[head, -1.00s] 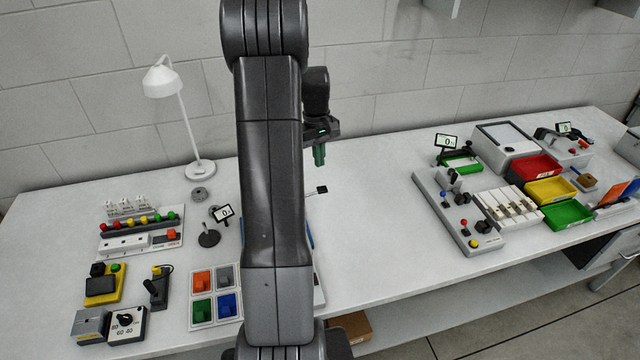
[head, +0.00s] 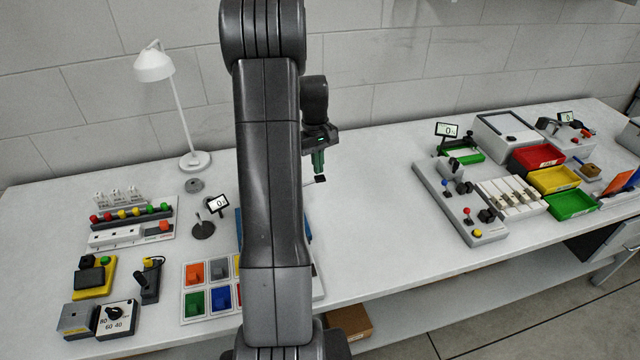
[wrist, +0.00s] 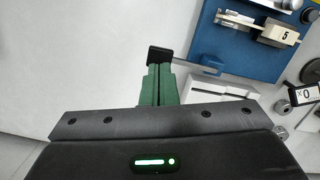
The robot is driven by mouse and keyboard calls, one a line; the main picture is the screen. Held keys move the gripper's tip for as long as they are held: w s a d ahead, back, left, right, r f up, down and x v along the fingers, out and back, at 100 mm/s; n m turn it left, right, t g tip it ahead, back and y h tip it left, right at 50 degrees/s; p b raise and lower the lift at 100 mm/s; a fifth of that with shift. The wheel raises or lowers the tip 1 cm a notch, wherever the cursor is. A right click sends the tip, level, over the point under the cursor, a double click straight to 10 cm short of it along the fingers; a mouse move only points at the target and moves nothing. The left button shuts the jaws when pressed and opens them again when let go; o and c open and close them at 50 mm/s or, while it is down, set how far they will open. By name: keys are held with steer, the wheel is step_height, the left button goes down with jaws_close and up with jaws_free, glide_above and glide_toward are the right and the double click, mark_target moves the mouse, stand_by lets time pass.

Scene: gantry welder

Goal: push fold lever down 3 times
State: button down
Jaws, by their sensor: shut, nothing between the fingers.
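A small black handle on a thin rod, which looks like the fold lever (head: 320,180), sticks out to the right from behind my arm in the head view. My gripper (head: 319,170) is shut and empty, with its green fingers pointing down close above this handle. In the wrist view the black handle (wrist: 159,54) shows just beyond the tips of my gripper (wrist: 160,68). I cannot tell whether they touch.
A blue board (wrist: 245,45) carries a metal fixture with a "5" label (wrist: 284,35). A small display (wrist: 305,94) reads 0. Coloured trays (head: 208,290) stand left of my arm and a grey control panel (head: 460,205) right. The table between arm and panel is clear.

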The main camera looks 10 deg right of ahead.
steer(key=shift+f, duration=0.35)
step_height(320, 180, down, 4)
steer(key=b, duration=0.2)
steer(key=shift+r+b, duration=0.1)
steer(key=shift+b, duration=0.2)
steer(key=shift+r, duration=0.1)
steer(key=w+p, duration=0.1)
steer(key=w+a+r+p, duration=0.1)
steer(key=shift+w, duration=0.35)
steer(key=shift+r, duration=0.1)
